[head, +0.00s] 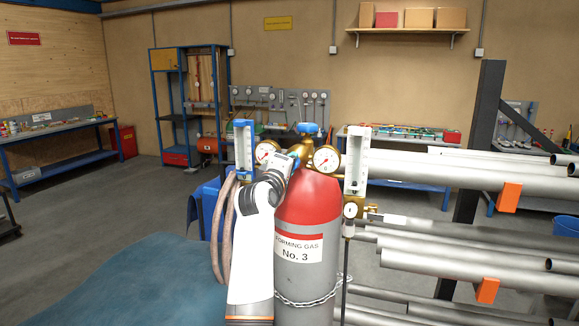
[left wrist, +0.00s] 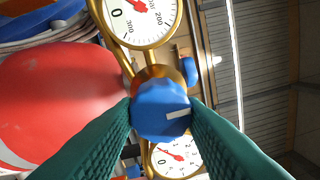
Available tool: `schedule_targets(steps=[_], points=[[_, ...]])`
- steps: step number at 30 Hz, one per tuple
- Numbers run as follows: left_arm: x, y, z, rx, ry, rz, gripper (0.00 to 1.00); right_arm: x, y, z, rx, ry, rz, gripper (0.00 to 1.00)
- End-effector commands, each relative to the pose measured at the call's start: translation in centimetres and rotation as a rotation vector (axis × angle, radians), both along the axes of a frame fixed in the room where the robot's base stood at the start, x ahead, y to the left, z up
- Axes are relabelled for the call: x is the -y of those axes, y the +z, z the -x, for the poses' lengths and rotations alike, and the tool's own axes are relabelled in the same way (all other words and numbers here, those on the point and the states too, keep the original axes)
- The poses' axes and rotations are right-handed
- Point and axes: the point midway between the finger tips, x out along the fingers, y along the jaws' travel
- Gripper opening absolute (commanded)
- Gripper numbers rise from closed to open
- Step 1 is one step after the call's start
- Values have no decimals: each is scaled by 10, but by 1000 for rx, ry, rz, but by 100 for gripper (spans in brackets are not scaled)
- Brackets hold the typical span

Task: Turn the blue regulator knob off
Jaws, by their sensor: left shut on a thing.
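The blue regulator knob (left wrist: 160,111) fills the middle of the left wrist view, with a white line on its face pointing right in that picture. My left gripper (left wrist: 161,106) has its two green fingers on either side of the knob and is shut on it. In the head view my left gripper (head: 291,160) is at the brass regulator, between two gauges (head: 266,151) (head: 327,159), and largely hides the knob. The regulator sits on a red-topped grey cylinder (head: 309,200) labelled Forming Gas No. 3. My right gripper is not in view.
A blue valve handwheel (head: 308,128) tops the cylinder. A chain (head: 308,303) crosses the cylinder, a hose (head: 218,230) hangs left, and racked pipes (head: 450,250) fill the right side. Open floor lies left.

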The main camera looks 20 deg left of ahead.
Motion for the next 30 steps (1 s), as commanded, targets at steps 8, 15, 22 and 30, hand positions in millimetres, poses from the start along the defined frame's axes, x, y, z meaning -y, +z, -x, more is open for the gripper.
schedule_targets(steps=[8, 15, 22, 30], points=[[0, -2, 0, -3, -2, 4, 46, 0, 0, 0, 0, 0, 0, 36], [0, -1, 0, -1, -1, 2, 58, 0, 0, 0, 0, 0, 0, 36], [0, -2, 6, 1, 0, 1, 58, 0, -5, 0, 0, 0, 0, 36], [-2, -7, 52, 3, 0, 2, 58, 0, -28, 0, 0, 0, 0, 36]])
